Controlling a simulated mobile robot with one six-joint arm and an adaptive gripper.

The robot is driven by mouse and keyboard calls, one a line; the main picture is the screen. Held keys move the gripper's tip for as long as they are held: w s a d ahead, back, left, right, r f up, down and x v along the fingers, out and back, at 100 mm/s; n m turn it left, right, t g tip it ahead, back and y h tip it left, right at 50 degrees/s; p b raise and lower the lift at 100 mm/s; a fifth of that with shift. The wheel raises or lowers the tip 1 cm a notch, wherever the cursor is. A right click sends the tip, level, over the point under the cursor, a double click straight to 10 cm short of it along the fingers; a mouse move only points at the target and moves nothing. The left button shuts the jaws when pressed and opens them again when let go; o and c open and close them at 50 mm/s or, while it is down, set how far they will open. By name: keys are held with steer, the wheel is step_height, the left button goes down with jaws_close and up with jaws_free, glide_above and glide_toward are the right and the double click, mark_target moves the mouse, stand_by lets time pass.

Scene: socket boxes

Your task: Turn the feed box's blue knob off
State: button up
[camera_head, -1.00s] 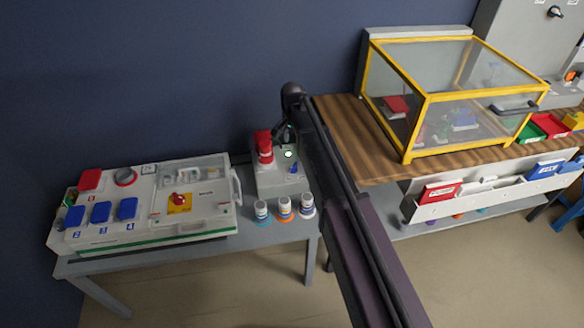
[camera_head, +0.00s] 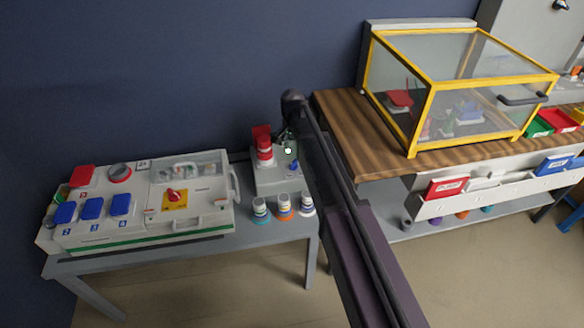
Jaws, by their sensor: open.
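A small grey box (camera_head: 268,183), which looks like the feed box, stands on the grey table against the blue wall. A red connector (camera_head: 264,148) stands upright at its left rear. A small blue knob (camera_head: 294,166) sits on its right side; its setting is too small to read. My gripper (camera_head: 287,141) is open and small in view, at the end of my dark arm, above or behind the box's right rear. My arm hides the box's right edge. I cannot tell whether the gripper touches anything.
Several striped plugs (camera_head: 285,207) stand along the table's front edge. A large white panel box (camera_head: 215,218) with blue and red covers and a red switch (camera_head: 174,195) fills the left. A wooden bench (camera_head: 345,130) with a yellow-framed clear case (camera_head: 412,110) stands right.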

mark_target(293, 163)
steer(key=shift+f+b, duration=3.85)
steer(key=shift+f, duration=0.3)
